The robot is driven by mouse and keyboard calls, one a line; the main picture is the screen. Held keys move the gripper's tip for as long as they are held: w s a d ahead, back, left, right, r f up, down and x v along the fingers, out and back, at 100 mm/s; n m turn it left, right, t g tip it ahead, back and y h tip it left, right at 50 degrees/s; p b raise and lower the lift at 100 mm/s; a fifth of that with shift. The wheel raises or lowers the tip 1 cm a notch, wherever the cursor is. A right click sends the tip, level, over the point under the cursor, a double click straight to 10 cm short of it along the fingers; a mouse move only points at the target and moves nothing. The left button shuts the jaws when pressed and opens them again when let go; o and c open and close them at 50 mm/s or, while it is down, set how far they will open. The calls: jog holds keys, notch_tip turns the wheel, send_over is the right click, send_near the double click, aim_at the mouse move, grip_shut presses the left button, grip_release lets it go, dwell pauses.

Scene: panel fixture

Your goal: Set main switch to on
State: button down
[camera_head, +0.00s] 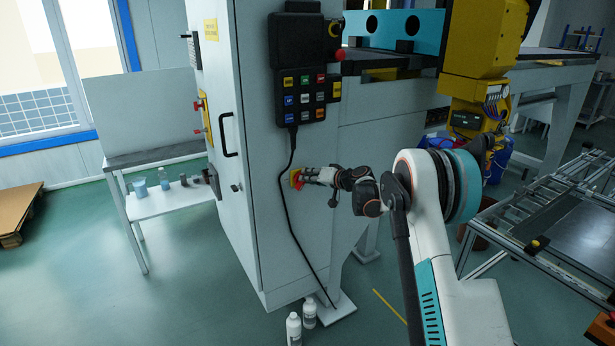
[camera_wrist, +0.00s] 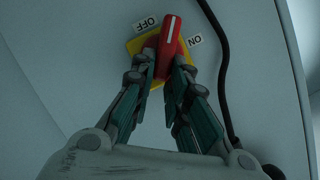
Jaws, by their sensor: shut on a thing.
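The main switch is a red rotary handle (camera_wrist: 171,42) with a white line, on a yellow plate (camera_wrist: 134,45) on the cabinet side. In the wrist view an OFF label (camera_wrist: 146,23) is at its upper left and an ON label (camera_wrist: 195,41) at its right. The handle's white line points up, between the two labels and slightly right. My gripper (camera_wrist: 168,75) has its fingers on both sides of the handle's lower part, shut on it. In the head view my gripper (camera_head: 306,177) reaches the yellow and red switch (camera_head: 296,179) from the right; the fingers partly cover it.
A black cable (camera_head: 287,200) hangs from the button pendant (camera_head: 306,96) close to the switch. A cabinet door handle (camera_head: 228,134) is to the left. White bottles (camera_head: 294,328) stand on the floor below. A yellow machine (camera_head: 487,40) stands behind my arm.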

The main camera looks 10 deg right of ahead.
jog(key=shift+w+d+f+m+t+y+b, duration=0.1)
jog(key=shift+d+f+m+t+y+b, duration=0.2)
jog(key=shift+m+y, duration=0.7)
jog(key=shift+d+f+m+t+y+b, duration=0.1)
jog(key=shift+f+m+t+y+b, duration=0.25)
jog(key=shift+m, duration=1.4)
jog(key=shift+w+d+f+m+t+y+b, duration=0.15)
jog(key=shift+f+m+y, duration=0.45)
jog(key=shift+m, duration=0.75)
jog(key=shift+s+r, duration=0.1)
jog(key=c, duration=1.6)
grip_release()
jog(key=shift+o, duration=0.2)
jog(key=v, duration=1.2)
